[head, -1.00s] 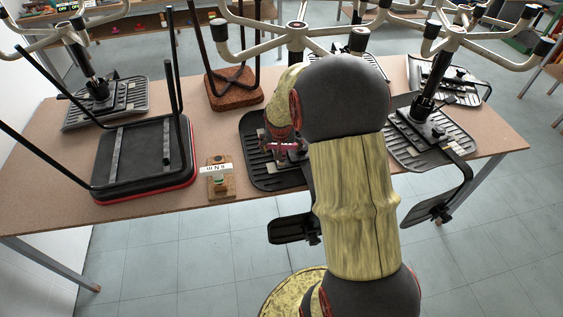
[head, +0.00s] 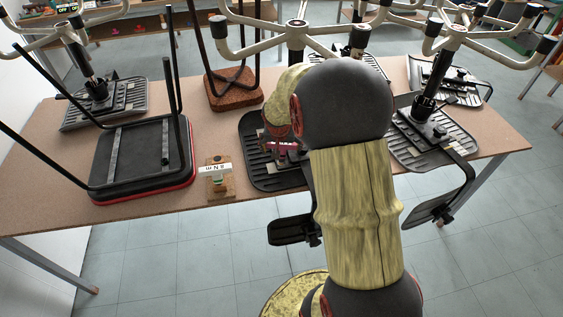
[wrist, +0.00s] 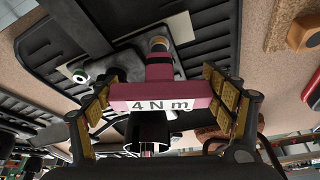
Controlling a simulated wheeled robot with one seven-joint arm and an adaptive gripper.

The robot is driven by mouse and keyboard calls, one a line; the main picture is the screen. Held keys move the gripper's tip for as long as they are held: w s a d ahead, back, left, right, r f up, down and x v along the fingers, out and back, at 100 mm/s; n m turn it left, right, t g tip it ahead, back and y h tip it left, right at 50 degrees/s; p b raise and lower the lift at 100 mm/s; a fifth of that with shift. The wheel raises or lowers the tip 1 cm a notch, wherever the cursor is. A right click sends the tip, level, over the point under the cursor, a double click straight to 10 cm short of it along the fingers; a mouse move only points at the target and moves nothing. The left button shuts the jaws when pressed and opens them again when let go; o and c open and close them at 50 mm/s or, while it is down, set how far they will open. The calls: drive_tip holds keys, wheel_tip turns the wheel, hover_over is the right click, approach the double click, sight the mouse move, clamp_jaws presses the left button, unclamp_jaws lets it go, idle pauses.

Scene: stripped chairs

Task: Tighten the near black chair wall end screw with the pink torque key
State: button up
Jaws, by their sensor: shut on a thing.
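The pink torque key (wrist: 160,94), marked 4 N m, sits crosswise between the pads of my gripper (wrist: 163,88), which is shut on its handle. The key also shows small and partly hidden beside my arm in the head view (head: 284,145). Its collar and shaft point away from me toward the metal plate under the near black chair (head: 255,178). That upturned seat fills much of the wrist view (wrist: 50,62). A round screw head (wrist: 80,75) shows on the plate, left of the key. I cannot tell whether the key's tip touches a screw.
A wooden block with a white-labelled key (head: 216,172) stands on the table (head: 60,195), left of the near chair. A red-edged black seat (head: 142,160), a brown stool (head: 235,92) and other upturned chairs crowd around. Pale chair legs (head: 325,30) rise behind my arm.

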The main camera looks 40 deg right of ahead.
drive_tip(key=shift+s+a+f+m+b, duration=0.15)
drive_tip(key=shift+m+b, duration=0.55)
drive_tip(key=shift+b, duration=0.75)
drive_tip(key=shift+n+p, duration=0.3)
drive_tip(key=shift+p, duration=0.15)
idle(0.4)
drive_tip(key=shift+r+p, duration=0.65)
drive_tip(key=shift+r, duration=0.6)
drive_tip(key=shift+w+r, duration=0.2)
drive_tip(key=shift+r, duration=0.25)
drive_tip(key=shift+r+p, duration=1.35)
drive_tip(key=shift+r, duration=0.65)
drive_tip(key=shift+f, duration=0.1)
